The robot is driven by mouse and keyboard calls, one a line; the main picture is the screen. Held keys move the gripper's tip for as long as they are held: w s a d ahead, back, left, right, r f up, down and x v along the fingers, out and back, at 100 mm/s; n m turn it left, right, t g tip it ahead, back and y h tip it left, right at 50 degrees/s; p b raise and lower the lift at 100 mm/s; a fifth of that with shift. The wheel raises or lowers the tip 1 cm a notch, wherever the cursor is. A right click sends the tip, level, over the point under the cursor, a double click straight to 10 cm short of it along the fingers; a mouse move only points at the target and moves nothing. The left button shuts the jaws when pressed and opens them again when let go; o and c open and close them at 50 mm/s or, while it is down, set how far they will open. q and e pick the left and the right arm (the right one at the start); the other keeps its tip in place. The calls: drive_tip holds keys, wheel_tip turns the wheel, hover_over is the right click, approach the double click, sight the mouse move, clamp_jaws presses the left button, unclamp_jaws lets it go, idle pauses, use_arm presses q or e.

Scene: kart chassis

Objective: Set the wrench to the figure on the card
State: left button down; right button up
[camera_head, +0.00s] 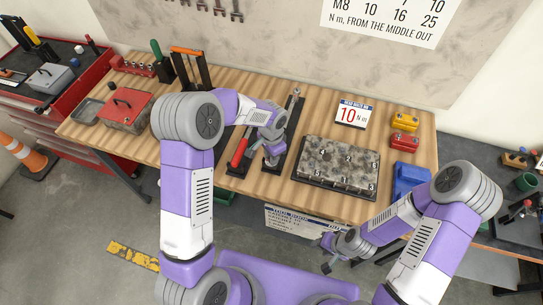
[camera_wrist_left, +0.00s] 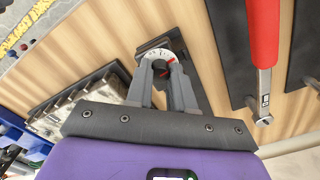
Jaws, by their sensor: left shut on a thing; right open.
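The card (camera_head: 352,113) stands on the bench and reads "10 N m". The torque wrench (camera_head: 293,112) lies in a dark tray, its handle end under my left gripper (camera_head: 271,157). In the left wrist view my left gripper (camera_wrist_left: 165,76) is shut on the wrench's grey setting knob. Just past the fingertips is a white dial (camera_wrist_left: 158,54) with small black marks and a red mark; its figures are too small to read. The fingers hide part of the knob. My right gripper (camera_head: 335,254) is open and empty, in front of the bench, low at centre right.
A red-handled tool (camera_head: 240,150) lies in a dark tray left of the wrench; its handle (camera_wrist_left: 263,35) also shows in the wrist view. A numbered metal block (camera_head: 337,160) is to the right. Yellow and red blocks (camera_head: 404,131) and a blue bin (camera_head: 409,178) stand further right.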

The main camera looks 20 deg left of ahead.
use_arm(q)
drive_tip(key=shift+m, duration=1.9)
drive_tip(key=c, duration=1)
unclamp_jaws()
drive_tip(key=shift+o, duration=0.2)
